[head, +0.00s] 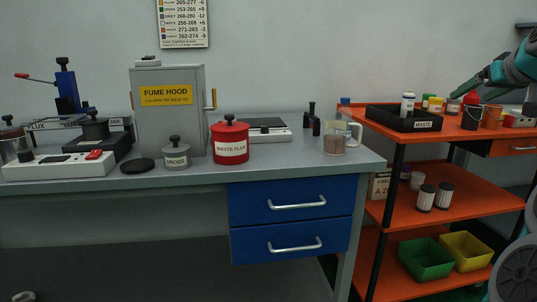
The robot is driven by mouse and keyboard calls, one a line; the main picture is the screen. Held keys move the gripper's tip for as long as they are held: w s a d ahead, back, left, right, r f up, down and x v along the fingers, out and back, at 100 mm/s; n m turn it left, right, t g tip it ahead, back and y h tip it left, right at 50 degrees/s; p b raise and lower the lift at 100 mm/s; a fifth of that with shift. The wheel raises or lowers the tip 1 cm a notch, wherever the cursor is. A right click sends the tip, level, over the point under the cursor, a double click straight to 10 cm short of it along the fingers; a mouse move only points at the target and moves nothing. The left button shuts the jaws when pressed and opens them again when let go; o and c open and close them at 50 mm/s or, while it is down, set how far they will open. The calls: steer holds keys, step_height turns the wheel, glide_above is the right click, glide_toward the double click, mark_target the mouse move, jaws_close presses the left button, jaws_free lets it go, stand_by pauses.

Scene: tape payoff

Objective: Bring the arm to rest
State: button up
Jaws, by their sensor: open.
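My gripper (462,89) shows at the right edge of the head view, on the end of my teal arm. Its dark green fingers point left and down, above the orange cart (384,124). It is open, and I see nothing held in it. It hangs near the small containers at the back of the cart's top shelf. Most of the arm is out of the picture, and the fingertips are small and dark.
The grey bench (300,158) at left holds a fume hood (166,105), a red waste flux pot (229,142) and a jug (335,138).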

steer(key=a+f+n+g+y, duration=0.15)
steer(key=a+f, duration=0.25)
steer(key=a, duration=0.4)
steer(key=a+f+g+y, duration=0.1)
steer(key=a+f+y, duration=0.1)
steer(key=a+f, duration=0.45)
steer(key=s+a+f+n+g, duration=0.1)
steer(key=s+a+f+g, duration=0.15)
steer(key=a+f, duration=0.4)
steer(key=s+a+f+g, duration=0.1)
steer(key=s+a+f, duration=0.25)
steer(key=a, duration=0.55)
steer(key=s+a+f+g, duration=0.4)
steer(key=s+a+f, duration=0.3)
steer(key=s+f, duration=0.5)
steer(key=s+f+g, duration=0.2)
steer(key=s+f, duration=0.3)
steer(key=s, duration=0.4)
steer(key=s+f+g+h, duration=0.1)
steer(key=s+f, duration=0.4)
steer(key=s, duration=0.5)
steer(key=shift+a+f+g, duration=0.25)
steer(key=shift+f+g, duration=0.05)
steer(key=shift+g, duration=0.1)
steer(key=shift+c, duration=0.3)
